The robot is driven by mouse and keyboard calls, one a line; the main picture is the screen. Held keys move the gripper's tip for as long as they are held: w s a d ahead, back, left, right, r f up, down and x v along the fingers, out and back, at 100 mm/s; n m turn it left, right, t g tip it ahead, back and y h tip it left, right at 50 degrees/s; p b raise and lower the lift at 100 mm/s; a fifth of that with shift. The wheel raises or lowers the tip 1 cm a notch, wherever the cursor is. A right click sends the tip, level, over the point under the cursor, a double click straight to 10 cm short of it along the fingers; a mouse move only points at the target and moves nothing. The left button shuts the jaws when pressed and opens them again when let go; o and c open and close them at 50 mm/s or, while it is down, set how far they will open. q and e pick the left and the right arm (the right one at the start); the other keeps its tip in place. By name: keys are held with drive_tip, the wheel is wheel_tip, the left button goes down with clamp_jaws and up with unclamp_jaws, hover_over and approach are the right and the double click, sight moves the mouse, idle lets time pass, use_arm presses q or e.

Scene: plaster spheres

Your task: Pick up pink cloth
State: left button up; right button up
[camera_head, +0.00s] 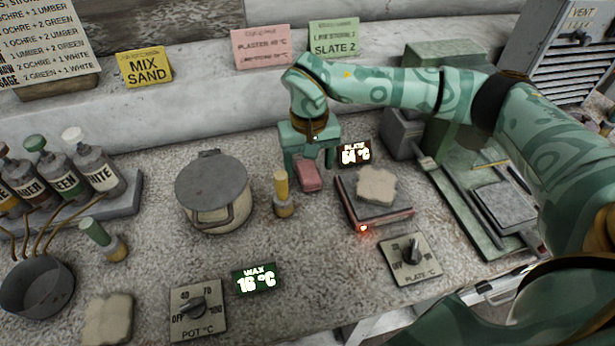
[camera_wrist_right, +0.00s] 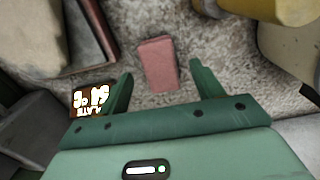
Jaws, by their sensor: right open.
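The pink cloth (camera_head: 308,176) is a small folded pink block lying on the speckled worktop, between the pot and the hot plate. My right gripper (camera_head: 309,160) is at the cloth's far side with its fingers pointing down, open and empty. In the right wrist view the cloth (camera_wrist_right: 157,63) lies just beyond and between the two spread green fingers (camera_wrist_right: 161,75), with space on both sides. I cannot tell the exact height gap. My left gripper is not in view.
The lidded pot (camera_head: 212,190) and a yellow-handled tool (camera_head: 283,193) stand left of the cloth. The hot plate (camera_head: 376,213), bearing a pale cloth (camera_head: 376,186), is on the right with a lit red lamp. A temperature display (camera_head: 355,153) stands close to the gripper.

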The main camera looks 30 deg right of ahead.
drive_tip(key=shift+f, duration=0.65)
drive_tip(key=shift+r, duration=0.1)
drive_tip(key=c, duration=1.1)
drive_tip(key=shift+o, duration=0.2)
